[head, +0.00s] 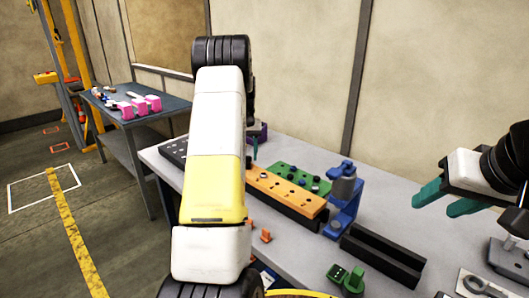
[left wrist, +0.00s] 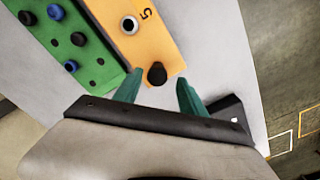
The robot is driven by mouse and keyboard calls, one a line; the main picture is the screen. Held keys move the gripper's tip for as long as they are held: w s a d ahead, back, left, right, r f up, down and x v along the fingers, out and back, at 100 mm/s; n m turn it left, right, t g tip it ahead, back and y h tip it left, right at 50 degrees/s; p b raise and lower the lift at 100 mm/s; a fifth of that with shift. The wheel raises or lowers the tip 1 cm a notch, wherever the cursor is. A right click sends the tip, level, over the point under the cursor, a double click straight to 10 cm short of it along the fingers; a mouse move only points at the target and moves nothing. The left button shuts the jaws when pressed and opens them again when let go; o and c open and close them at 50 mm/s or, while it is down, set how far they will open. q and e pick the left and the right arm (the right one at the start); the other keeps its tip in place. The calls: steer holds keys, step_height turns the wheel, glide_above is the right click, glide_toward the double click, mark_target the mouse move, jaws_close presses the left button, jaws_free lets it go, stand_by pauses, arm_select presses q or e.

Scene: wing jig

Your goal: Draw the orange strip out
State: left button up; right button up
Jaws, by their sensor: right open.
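The orange strip (head: 285,193) lies on the bench beside a green plate, partly hidden behind my left arm in the head view. In the left wrist view the strip (left wrist: 148,30) shows a printed 5, a ringed hole and a black knob (left wrist: 156,74) at its near end. My left gripper (left wrist: 160,80) is open, its teal fingertips on either side of the knob with gaps showing; whether they are down at its height I cannot tell. In the head view it is mostly hidden by my arm. My right gripper (head: 440,199) is open and empty above the bench at the right.
The green plate (head: 288,176) with blue and dark pegs lies along the strip. A blue clamp-like fixture (head: 343,196) stands at the strip's right end. A black grooved block (head: 383,257) and green pieces (head: 346,277) lie nearer. Pink parts (head: 139,106) sit on another table.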

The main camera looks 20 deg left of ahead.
arm_select(q)
step_height(320, 180, up, 8)
steer(key=shift+f, duration=0.1)
stand_by(0.4)
stand_by(0.5)
